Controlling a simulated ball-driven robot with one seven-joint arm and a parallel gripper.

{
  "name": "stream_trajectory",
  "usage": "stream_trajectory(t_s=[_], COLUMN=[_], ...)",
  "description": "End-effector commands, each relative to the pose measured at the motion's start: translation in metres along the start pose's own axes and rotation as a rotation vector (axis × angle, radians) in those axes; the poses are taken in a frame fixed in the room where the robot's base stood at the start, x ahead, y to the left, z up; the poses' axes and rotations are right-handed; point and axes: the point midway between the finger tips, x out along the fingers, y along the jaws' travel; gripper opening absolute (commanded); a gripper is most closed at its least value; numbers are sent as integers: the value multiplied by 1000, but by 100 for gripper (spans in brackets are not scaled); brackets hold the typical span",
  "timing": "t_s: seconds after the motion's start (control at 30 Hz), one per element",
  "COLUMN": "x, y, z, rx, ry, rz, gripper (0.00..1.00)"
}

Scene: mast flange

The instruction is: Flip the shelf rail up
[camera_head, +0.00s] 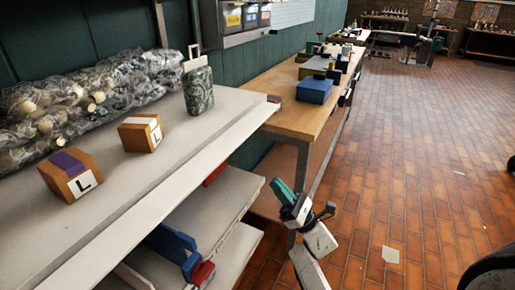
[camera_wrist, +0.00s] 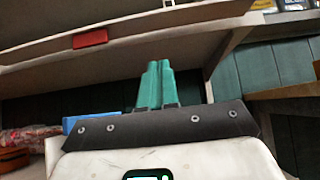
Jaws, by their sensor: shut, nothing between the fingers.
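A long pale strip (camera_head: 150,208) runs along the front edge of the top shelf (camera_head: 215,115); it looks like the shelf rail, but I cannot tell its hinge. A red piece (camera_head: 215,173) sits under that edge near the right end. In the wrist view a red block (camera_wrist: 90,38) shows on the pale shelf front, up and left of my fingers. My gripper (camera_head: 281,190), with teal fingers, is right of the shelf's end and below its top, apart from it. In the wrist view its fingertips (camera_wrist: 158,66) are together and empty.
Two orange boxes marked L (camera_head: 70,175) (camera_head: 140,132), a patterned canister (camera_head: 198,88) and a wrapped bundle (camera_head: 85,98) stand on top. Blue and red items (camera_head: 180,250) lie on the lower shelf. A wooden workbench (camera_head: 290,112) stands behind. The tiled floor at right is mostly open.

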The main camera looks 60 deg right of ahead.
Motion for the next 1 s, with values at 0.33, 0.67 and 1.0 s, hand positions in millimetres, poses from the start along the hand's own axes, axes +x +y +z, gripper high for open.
stream_trajectory(t_s=[0.33, 0.67, 1.0], x=[8, 66, 118], y=[0, 0, -1], z=[1, 3, 18], rx=[3, 3, 1], ry=[0, -1, 0], rz=[-1, 0, -2], gripper=[0, 0, 0])
